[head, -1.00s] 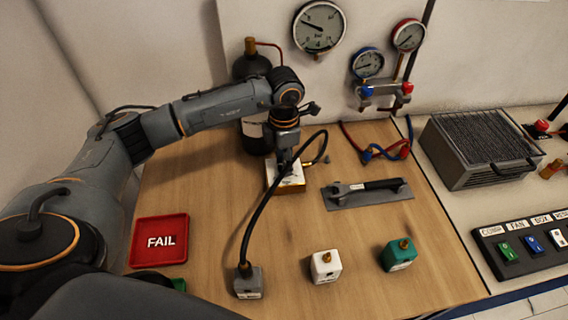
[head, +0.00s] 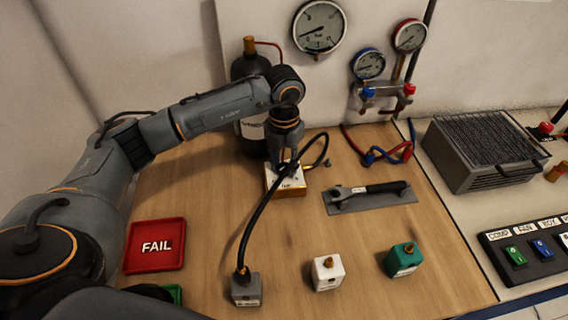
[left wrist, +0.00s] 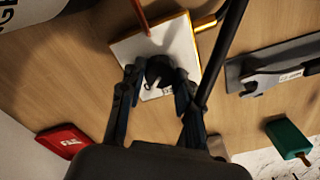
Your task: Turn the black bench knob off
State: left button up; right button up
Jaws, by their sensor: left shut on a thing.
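The black bench knob (left wrist: 159,71) sits on a white-topped box with brass-coloured sides (head: 290,188) on the wooden bench. In the left wrist view its dark top shows between the two fingers. My left gripper (left wrist: 158,80) points down over the box and is shut on the knob, with a finger on either side. In the head view the left gripper (head: 285,163) hides the knob. A large round gauge (head: 320,27) on the wall panel has its needle at the lower left. My right gripper is not in view.
A black hose (head: 257,213) runs from the box to a grey block (head: 246,291). A white block (head: 327,273), a green block (head: 403,260), a wrench (head: 367,189) and a red FAIL tray (head: 155,246) lie around. A dark bottle (head: 250,68) stands behind my arm.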

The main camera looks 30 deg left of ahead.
aim_at(284, 167)
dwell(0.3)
pick_arm(q)
jog(key=o, duration=1.2)
jog(key=shift+c, duration=0.2)
notch_tip(284, 167, up, 12)
